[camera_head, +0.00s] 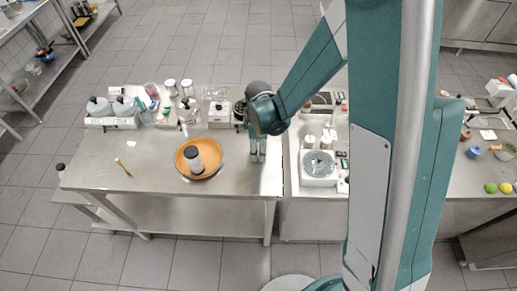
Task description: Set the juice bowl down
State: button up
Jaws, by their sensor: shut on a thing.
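My gripper (258,157) hangs over the right end of the steel table (130,178), its fingers pointing down. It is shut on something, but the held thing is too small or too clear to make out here. A round orange bowl (182,165) is left of my gripper, with a visible gap between them. A white jar with a dark top (193,157) shows within the bowl's outline. I cannot tell which thing is the juice bowl.
Bottles, jars and a scale-like box (219,114) line the table's back edge. A small brown stick-like thing (122,166) lies at the left. The table's front middle is mostly clear. A second counter with a white device (319,165) stands to the right, beyond a narrow gap.

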jog(key=shift+f, duration=0.15)
jog(key=o, duration=1)
jog(key=shift+c, duration=0.2)
notch_tip(320, 180, up, 12)
jog(key=shift+r, duration=0.2)
dwell(0.8)
jog(key=shift+r, duration=0.1)
